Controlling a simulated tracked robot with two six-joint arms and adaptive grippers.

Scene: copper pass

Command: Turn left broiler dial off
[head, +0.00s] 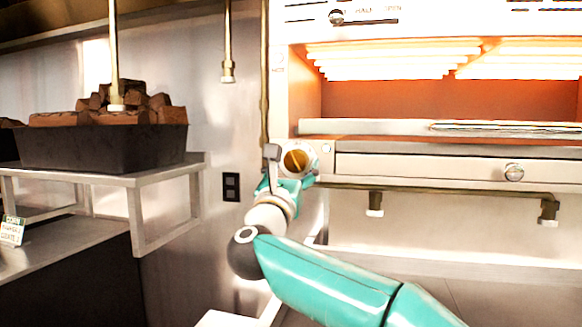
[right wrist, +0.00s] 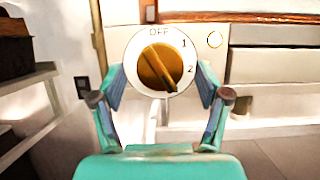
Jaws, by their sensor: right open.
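The left broiler dial (head: 296,161) is a round brass knob on a white plate at the left end of the broiler front. In the right wrist view the dial (right wrist: 158,66) shows OFF at the top and 1 and 2 on the right. The knob's bar runs from upper left to lower right, one end below the 2. My right gripper (head: 288,174) is open in front of the dial. In the right wrist view its fingers (right wrist: 160,84) stand on either side of the plate; contact is unclear. My left gripper is not in view.
The broiler's heating elements (head: 395,60) glow orange above a rack. A round knob (head: 514,172) sits on the drawer front to the right. A dark tray (head: 100,148) of brown blocks stands on a metal shelf (head: 168,176) at left. A brass pipe hangs near the dial.

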